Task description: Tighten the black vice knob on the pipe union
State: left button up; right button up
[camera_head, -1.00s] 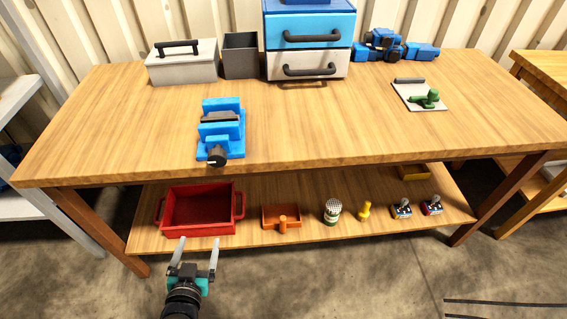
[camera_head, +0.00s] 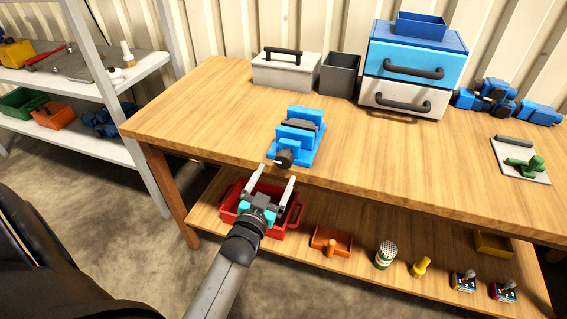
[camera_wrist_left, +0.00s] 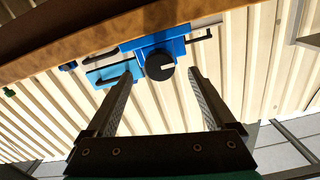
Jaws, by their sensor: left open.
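The blue vice (camera_head: 304,141) stands near the front edge of the wooden table, with a dark piece (camera_head: 299,125) between its jaws; I cannot make out its shape. The black knob (camera_head: 285,158) is on the vice's front, facing me, and also shows in the left wrist view (camera_wrist_left: 159,66). My left gripper (camera_head: 272,183) is open and empty, in front of the table edge and short of the knob. In the left wrist view its fingertips (camera_wrist_left: 162,77) lie to either side of the knob, apart from it. My right gripper is not in view.
The table's front edge (camera_head: 350,190) lies close to my left gripper. A red bin (camera_head: 294,216) sits on the lower shelf below it. A grey toolbox (camera_head: 283,72), dark bin (camera_head: 340,76) and drawer unit (camera_head: 415,65) stand behind the vice.

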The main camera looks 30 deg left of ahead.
aim_at(281, 164)
pick_arm(q)
jog(key=b+x, duration=0.1)
jog(key=x, duration=0.5)
jog(key=shift+w, duration=0.3)
jog(key=c, duration=1.4)
jog(key=m, duration=0.3)
jog(key=shift+m, duration=0.4)
jog(key=m, duration=0.4)
jog(key=shift+a+m, duration=0.1)
jog(key=shift+m, duration=0.3)
